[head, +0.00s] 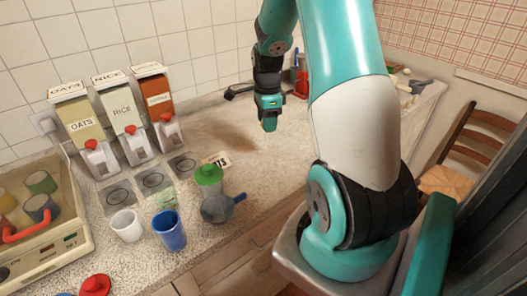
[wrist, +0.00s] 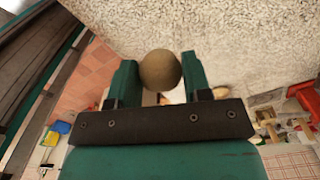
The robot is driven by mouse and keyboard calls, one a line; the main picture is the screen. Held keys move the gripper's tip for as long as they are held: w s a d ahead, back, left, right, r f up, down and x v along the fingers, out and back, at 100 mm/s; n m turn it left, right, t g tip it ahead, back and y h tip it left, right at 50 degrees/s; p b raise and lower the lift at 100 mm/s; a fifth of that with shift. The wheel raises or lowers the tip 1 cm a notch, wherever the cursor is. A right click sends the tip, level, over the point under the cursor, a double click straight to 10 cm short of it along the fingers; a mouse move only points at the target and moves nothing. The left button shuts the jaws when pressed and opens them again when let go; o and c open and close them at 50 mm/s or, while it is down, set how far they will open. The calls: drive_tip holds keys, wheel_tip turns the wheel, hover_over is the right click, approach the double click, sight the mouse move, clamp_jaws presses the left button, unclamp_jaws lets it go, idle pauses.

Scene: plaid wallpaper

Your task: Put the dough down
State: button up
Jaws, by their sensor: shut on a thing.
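The dough (wrist: 160,70) is a brownish round ball between the two fingers of my gripper (wrist: 160,78) in the wrist view. My gripper is shut on it, with a finger on either side. In the head view my gripper (head: 268,122) hangs over the speckled counter (head: 215,135), toward the back. The dough cannot be made out in the head view. The exact height of the gripper above the counter is hard to tell.
Dispensers for oats (head: 84,127), rice (head: 122,122) and a third food stand at the left back. The counter's middle is clear.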

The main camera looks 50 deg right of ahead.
sight(267, 165)
wheel_tip(267, 165, down, 14)
drive_tip(key=shift+f+p, duration=0.15)
drive_tip(key=shift+p, duration=1)
drive_tip(key=shift+f, duration=0.2)
drive_tip(key=o, duration=0.9)
drive_tip(key=shift+r, duration=0.1)
drive_tip(key=shift+r, duration=0.1)
